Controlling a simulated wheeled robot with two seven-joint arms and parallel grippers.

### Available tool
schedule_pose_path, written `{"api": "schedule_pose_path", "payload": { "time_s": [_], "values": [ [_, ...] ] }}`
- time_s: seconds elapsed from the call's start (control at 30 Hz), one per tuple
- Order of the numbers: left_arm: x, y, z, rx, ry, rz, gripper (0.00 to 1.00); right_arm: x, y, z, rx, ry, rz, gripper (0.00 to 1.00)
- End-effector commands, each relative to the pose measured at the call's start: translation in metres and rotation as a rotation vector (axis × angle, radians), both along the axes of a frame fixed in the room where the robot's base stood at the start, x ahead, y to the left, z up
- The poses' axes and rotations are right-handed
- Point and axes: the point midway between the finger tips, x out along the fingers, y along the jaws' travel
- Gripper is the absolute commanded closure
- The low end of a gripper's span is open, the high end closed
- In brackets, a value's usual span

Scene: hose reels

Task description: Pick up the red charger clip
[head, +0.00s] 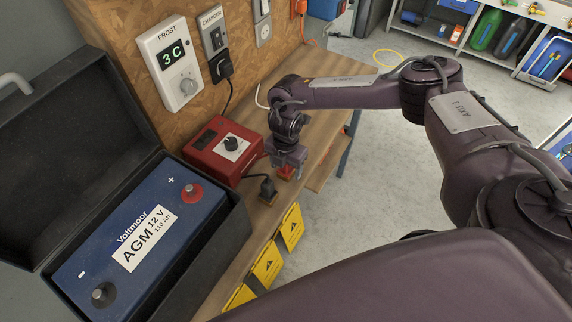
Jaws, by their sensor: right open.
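The red charger clip (287,174) is at the front edge of the wooden bench, small and partly hidden under my right gripper. My right gripper (286,165) points down right over the clip, with its jaws open. I cannot tell whether the fingers touch the clip. A black clip (267,187) lies on the bench just left of the red one. The red charger box (225,150) with a black dial stands behind the clips. My left gripper is not in view.
A blue battery (140,245) with a red plus post (191,193) sits in an open black case at left. A wooden wall panel with a frost display (171,65) rises behind.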

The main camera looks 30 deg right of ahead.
Motion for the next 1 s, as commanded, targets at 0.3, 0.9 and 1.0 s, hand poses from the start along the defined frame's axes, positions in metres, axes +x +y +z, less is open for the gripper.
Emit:
{"api": "schedule_pose_path", "payload": {
  "time_s": [0.3,0.9,1.0],
  "values": [
    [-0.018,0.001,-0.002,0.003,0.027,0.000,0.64,0.000,0.000,0.001,-0.001,-0.001,0.000,0.73],
    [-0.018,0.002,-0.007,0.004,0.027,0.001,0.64,0.002,0.000,0.018,0.001,-0.004,-0.001,0.87],
    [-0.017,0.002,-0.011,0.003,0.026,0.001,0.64,0.002,0.000,0.035,0.002,-0.007,0.000,0.87]
  ]
}}
